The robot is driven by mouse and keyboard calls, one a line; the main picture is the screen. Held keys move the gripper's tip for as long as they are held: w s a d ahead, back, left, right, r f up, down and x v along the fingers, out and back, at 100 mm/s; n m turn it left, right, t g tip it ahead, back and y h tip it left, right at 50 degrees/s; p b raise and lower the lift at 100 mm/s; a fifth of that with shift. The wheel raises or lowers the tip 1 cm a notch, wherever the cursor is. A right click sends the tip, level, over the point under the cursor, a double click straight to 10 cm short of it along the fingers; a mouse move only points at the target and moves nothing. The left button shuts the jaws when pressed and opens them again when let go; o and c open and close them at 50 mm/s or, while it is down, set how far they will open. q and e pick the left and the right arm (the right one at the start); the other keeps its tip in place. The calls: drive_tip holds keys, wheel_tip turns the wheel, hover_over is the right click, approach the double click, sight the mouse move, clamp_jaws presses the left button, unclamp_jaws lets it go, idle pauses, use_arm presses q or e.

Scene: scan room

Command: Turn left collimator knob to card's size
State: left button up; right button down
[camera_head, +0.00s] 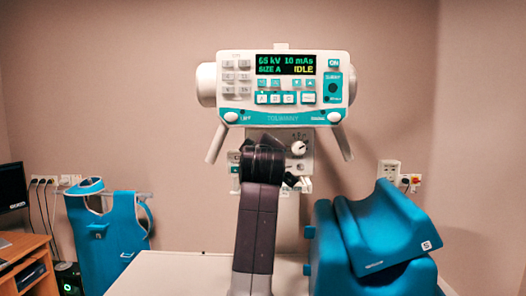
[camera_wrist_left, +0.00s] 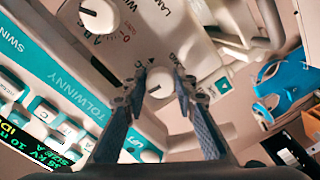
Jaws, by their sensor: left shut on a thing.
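The collimator (camera_head: 308,167) hangs below the teal and white console, with its right knob (camera_head: 298,148) in plain view. That white knob also shows at the top of the left wrist view (camera_wrist_left: 98,15), with small letters beside it. My left gripper (camera_head: 262,153) reaches up in front of the collimator's left part and hides the left knob in the head view. In the left wrist view, my left gripper (camera_wrist_left: 160,84) has its fingertips on either side of the white left knob (camera_wrist_left: 159,83) and is shut on it. I make out no card. My right gripper is out of view.
The console display (camera_head: 286,64) reads 65 kV, 10 mAs, SIZE A, IDLE. A pale table (camera_head: 165,272) lies below. Blue cushions (camera_head: 378,235) stand at right and a blue apron (camera_head: 108,235) hangs at left. Console handles (camera_head: 217,143) flank the collimator.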

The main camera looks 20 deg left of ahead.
use_arm(q)
drive_tip(key=shift+n, duration=0.3)
drive_tip(key=o, duration=1.2)
drive_tip(key=shift+a, duration=0.1)
drive_tip(key=shift+c, duration=0.2)
